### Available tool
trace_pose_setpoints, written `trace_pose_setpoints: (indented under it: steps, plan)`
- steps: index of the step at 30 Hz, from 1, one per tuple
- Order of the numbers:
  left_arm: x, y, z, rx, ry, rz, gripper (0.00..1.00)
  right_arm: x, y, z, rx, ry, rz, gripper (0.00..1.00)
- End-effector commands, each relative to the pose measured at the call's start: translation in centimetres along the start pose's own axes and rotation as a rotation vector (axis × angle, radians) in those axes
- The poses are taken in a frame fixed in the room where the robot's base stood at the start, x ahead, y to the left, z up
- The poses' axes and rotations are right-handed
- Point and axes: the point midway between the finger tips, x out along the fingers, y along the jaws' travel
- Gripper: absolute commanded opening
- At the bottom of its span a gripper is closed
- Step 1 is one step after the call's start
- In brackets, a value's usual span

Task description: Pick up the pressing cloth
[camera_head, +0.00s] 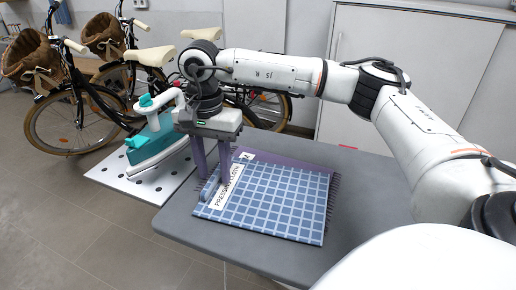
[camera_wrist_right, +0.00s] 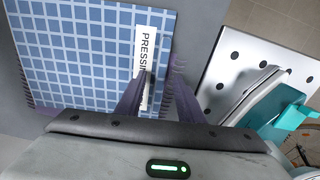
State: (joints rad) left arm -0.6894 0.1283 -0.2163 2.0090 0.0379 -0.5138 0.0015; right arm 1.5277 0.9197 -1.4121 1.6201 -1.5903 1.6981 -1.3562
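The pressing cloth (camera_head: 275,200) is a blue checked, flat square with a white lettered strip along its left side. It lies on the grey table, over a purple fringed cloth (camera_head: 315,164). In the right wrist view the pressing cloth (camera_wrist_right: 85,50) fills the upper left. My right gripper (camera_head: 212,178) points down at its left edge, by the lettered strip. Its two purple fingers stand apart, one on each side of that edge, and also show in the wrist view (camera_wrist_right: 160,78). Whether they touch the cloth cannot be told. My left gripper is out of view.
A teal and white iron (camera_head: 155,135) stands on a white perforated board (camera_head: 140,180) left of the cloth. The grey table (camera_head: 365,190) is bare to the right of the cloth. Bicycles (camera_head: 75,110) and a white cabinet (camera_head: 420,70) stand behind.

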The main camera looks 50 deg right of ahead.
Motion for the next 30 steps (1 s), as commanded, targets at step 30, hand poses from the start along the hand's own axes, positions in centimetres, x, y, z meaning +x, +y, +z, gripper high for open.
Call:
trace_pose_setpoints:
  steps: [30]
  plan:
    - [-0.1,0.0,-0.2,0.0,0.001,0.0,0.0,-2.2,-0.1,0.0,0.001,0.001,-0.006,0.0]
